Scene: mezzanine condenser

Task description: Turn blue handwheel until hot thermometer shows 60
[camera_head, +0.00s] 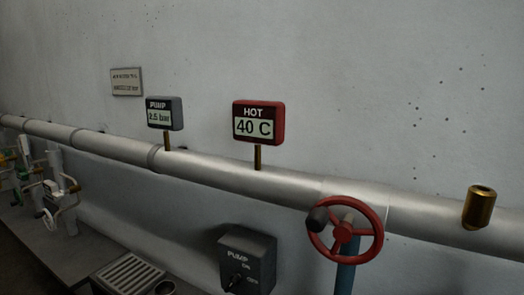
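The hot thermometer (258,122) is a red-framed display on a short brass stem on the pipe. It reads 40 C. No blue handwheel shows in this view. A red handwheel (342,236) with a dark knob (318,217) on its rim is at the lower right, in front of the pipe. A teal-blue pipe (345,279) runs down below it. Neither of my grippers is in view.
A silver pipe (230,176) runs along the grey wall. A pump gauge (164,113) reads 2.5 bar. A dark pump switch box (247,259) and a metal grate (128,273) are below. A brass fitting (479,207) is at right. Glassware and valves (52,190) stand at left.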

